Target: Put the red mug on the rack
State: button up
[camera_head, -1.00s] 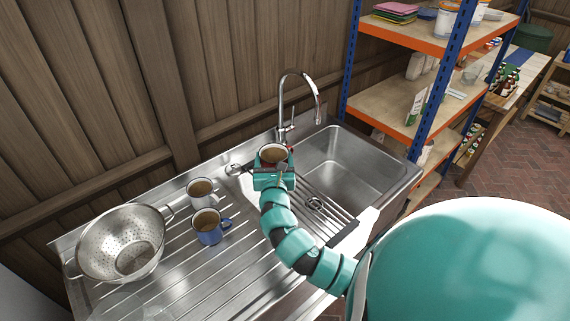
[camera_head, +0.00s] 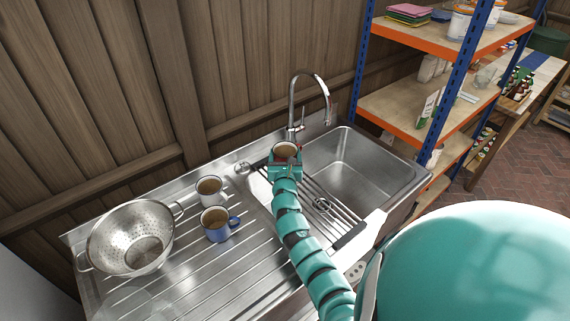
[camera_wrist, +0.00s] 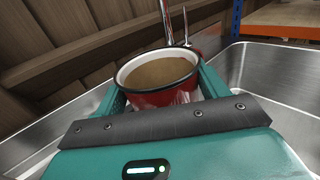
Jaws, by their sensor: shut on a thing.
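The red mug (camera_wrist: 160,96) is upright between the fingers of my gripper (camera_wrist: 158,98) in the wrist view, with a white inside, a dark rim and brown contents. In the head view the mug (camera_head: 286,149) shows near the back of the sink, by the tap. My gripper (camera_head: 285,165) is shut on it. The rack (camera_head: 318,204), a set of dark bars, lies across the left part of the sink, in front of and below the gripper. My arm covers part of it. I cannot tell whether the mug touches the rack.
A white mug (camera_head: 209,190) and a blue mug (camera_head: 216,224), both with brown contents, stand on the drainboard (camera_head: 185,262) beside a metal colander (camera_head: 130,237). The tap (camera_head: 292,105) rises close behind the held mug. The right part of the basin (camera_head: 362,165) is empty.

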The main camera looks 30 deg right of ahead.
aim_at(285, 155)
jog(key=shift+w+d+f, duration=0.15)
jog(key=shift+w+f, duration=0.15)
jog(key=shift+f, duration=0.15)
jog(key=shift+f+b, duration=0.8)
jog(key=shift+f, duration=0.6)
jog(key=shift+f, duration=0.15)
jog(key=o, duration=1)
jog(key=shift+s, duration=0.1)
jog(key=b+v, duration=0.1)
jog(key=v, duration=1.1)
